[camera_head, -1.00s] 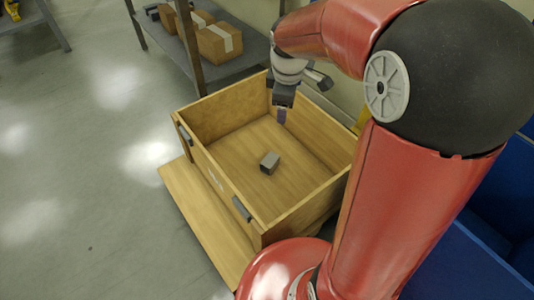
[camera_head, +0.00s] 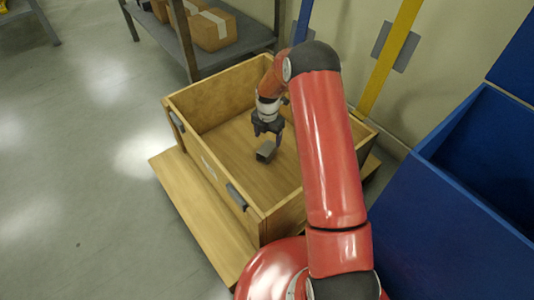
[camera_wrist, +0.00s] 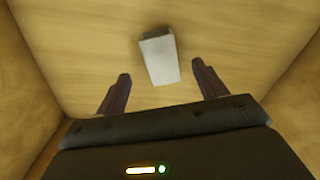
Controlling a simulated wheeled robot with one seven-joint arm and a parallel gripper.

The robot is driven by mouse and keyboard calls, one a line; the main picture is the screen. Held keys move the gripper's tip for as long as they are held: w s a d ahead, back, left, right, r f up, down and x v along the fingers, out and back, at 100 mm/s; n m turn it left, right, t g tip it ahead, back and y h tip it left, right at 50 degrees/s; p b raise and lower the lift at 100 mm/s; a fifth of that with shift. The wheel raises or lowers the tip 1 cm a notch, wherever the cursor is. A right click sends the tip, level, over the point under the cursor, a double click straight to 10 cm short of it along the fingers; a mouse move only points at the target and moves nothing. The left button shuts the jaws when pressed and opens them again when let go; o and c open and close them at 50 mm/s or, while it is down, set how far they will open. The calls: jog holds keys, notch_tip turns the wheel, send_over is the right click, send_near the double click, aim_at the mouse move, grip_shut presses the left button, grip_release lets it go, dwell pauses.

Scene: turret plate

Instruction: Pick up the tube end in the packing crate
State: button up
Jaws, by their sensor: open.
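The tube end (camera_head: 265,153) is a small grey block-like piece lying on the floor of the wooden packing crate (camera_head: 204,161). In the wrist view the tube end (camera_wrist: 159,58) looks pale grey and lies a little beyond the fingertips, roughly between their lines. My gripper (camera_head: 271,143) is inside the crate, pointing down, close to the tube end. In the wrist view my gripper (camera_wrist: 160,77) has its two dark fingers wide apart with nothing between them.
The crate walls rise around my gripper. A wooden board (camera_head: 200,215) lies along the crate's near left side. A shelf (camera_head: 237,52) with cardboard boxes (camera_head: 212,30) stands behind. A blue bin (camera_head: 440,225) is at the right. A yellow post (camera_head: 392,55) stands by the wall.

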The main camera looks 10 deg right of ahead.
aim_at(267, 148)
jog(key=f, duration=0.4)
jog(key=f+b, duration=0.1)
jog(key=f, duration=0.2)
jog(key=shift+s+a, duration=0.25)
jog(key=shift+s, duration=0.05)
jog(key=c, duration=1.4)
